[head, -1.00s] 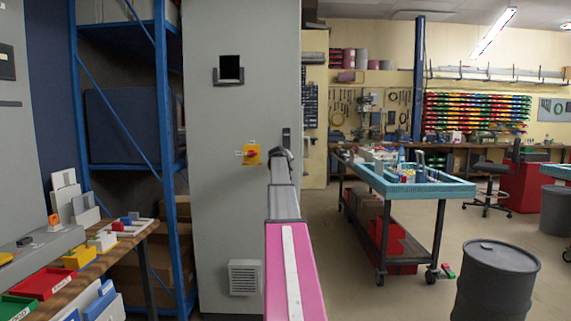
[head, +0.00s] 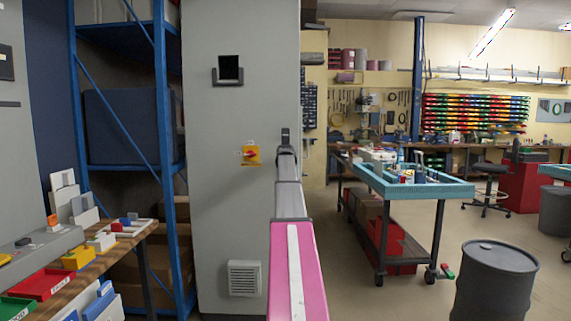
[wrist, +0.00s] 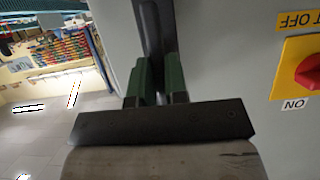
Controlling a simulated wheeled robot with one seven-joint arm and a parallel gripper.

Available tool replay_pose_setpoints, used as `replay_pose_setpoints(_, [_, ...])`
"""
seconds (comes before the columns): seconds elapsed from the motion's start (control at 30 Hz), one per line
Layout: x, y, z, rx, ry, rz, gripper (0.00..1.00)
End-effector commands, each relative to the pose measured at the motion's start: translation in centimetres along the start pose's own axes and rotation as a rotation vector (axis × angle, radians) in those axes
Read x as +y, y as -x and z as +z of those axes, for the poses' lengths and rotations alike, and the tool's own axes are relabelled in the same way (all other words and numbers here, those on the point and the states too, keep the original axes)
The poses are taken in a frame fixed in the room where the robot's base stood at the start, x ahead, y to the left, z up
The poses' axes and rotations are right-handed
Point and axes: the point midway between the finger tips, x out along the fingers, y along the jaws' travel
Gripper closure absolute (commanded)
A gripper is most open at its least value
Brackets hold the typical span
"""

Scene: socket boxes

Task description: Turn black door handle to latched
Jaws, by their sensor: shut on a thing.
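The black door handle (head: 285,135) is on the grey cabinet door near its right edge. In the head view its upper part shows upright above my gripper (head: 286,151), and my arm hides the rest. In the wrist view, which is upside down, the dark handle (wrist: 151,30) runs down between the two green fingers of my gripper (wrist: 160,78). The fingers are shut on it, one on each side. The wrist body hides the handle's near end. Whether it is latched cannot be told.
A red rotary switch on a yellow plate (head: 251,156) is beside the handle, and also shows in the wrist view (wrist: 306,70). A blue shelf rack (head: 163,100) stands left of the cabinet (head: 215,200). Open floor and a teal-topped cart (head: 425,190) are to the right.

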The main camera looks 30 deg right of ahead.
Motion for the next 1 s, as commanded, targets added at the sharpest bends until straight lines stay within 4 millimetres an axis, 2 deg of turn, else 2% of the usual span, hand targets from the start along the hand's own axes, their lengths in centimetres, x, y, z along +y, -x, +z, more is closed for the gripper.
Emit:
replay_pose_setpoints(0.4, [0.0,0.0,0.0,0.000,-0.012,-0.004,1.00])
replay_pose_setpoints(0.43, [0.0,0.0,0.0,0.000,-0.013,-0.004,0.76])
replay_pose_setpoints(0.5, [0.0,0.0,0.0,0.000,-0.012,-0.003,0.61])
replay_pose_setpoints(0.83, [0.0,0.2,0.0,0.000,-0.009,-0.003,0.61])
replay_pose_setpoints(1.0, [0.0,1.4,0.1,0.001,-0.008,-0.002,0.61])
